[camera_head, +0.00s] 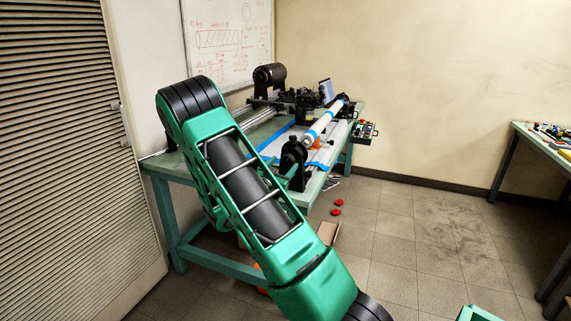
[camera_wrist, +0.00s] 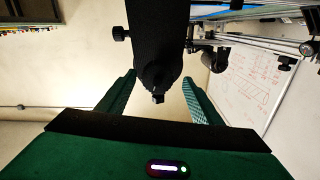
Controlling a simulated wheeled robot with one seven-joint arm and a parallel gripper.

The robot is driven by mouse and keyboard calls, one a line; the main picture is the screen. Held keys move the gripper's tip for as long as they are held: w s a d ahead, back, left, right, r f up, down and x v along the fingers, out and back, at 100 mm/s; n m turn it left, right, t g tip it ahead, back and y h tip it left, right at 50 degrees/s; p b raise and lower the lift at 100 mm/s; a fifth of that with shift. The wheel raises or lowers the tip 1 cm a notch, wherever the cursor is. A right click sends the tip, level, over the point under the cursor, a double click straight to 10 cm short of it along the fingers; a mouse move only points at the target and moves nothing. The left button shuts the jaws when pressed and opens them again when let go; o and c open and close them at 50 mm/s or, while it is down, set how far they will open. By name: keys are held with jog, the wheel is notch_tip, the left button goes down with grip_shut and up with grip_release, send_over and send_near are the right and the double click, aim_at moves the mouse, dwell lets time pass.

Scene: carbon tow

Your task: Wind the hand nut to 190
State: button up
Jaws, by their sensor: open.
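The winding machine stands on a green bench (camera_head: 196,178) in the head view. A white roll with blue bands (camera_head: 322,122) lies across it, with a black end stand (camera_head: 293,158) at the near end. In the wrist view, my gripper (camera_wrist: 158,78) is open, with one finger on each side of a dark rounded machine part (camera_wrist: 156,45). A small dark stub (camera_wrist: 158,98) projects from that part between the fingers, with gaps on both sides. I cannot tell whether this stub is the hand nut. No number or scale is readable. My arm hides part of the bench in the head view.
A black motor (camera_head: 270,76) sits at the bench's far end. A tray of small items (camera_head: 365,130) juts from its right side. Red round pieces (camera_head: 338,203) lie on the floor. A second table (camera_head: 545,140) stands at right. Open tiled floor lies between.

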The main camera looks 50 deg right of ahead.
aim_at(285, 162)
jog(key=shift+x, duration=1.6)
